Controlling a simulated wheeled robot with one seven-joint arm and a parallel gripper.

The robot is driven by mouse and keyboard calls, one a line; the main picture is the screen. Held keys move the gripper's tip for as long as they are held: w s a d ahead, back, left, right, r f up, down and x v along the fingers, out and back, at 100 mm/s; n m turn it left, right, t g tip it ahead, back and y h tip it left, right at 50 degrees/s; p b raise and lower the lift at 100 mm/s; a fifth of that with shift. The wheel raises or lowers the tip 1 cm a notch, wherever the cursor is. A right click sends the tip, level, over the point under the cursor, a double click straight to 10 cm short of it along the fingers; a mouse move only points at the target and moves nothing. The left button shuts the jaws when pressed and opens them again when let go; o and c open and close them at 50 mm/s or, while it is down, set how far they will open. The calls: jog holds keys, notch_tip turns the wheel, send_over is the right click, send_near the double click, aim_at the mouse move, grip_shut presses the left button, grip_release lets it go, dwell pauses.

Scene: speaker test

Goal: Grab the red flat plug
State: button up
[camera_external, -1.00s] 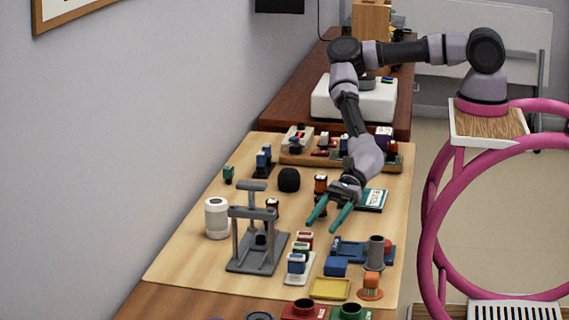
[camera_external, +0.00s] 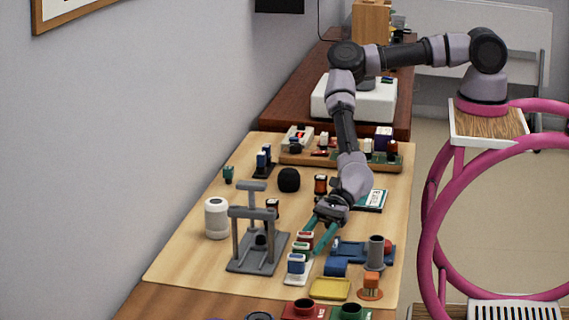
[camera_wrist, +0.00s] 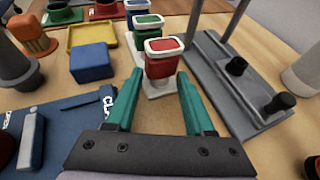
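The red flat plug (camera_wrist: 162,60) with a white-rimmed top stands upright at the near end of a row in the wrist view. A green plug (camera_wrist: 148,24) and a blue plug (camera_wrist: 137,6) stand behind it. They share a white holder (camera_wrist: 155,90). In the external view the red plug (camera_external: 305,237) is at the far end of the row and partly hidden by my gripper. My gripper (camera_wrist: 160,76) has teal fingers spread apart, tips low at the red plug's two sides. I cannot tell whether they touch it. My gripper also shows in the external view (camera_external: 308,242).
A grey stand with posts (camera_external: 257,250) is close on the left. A blue block (camera_external: 336,267), a blue fixture (camera_external: 350,250) and a grey cylinder (camera_external: 375,252) are on the right. A yellow tray (camera_external: 330,289) lies in front.

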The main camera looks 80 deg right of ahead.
grip_shut()
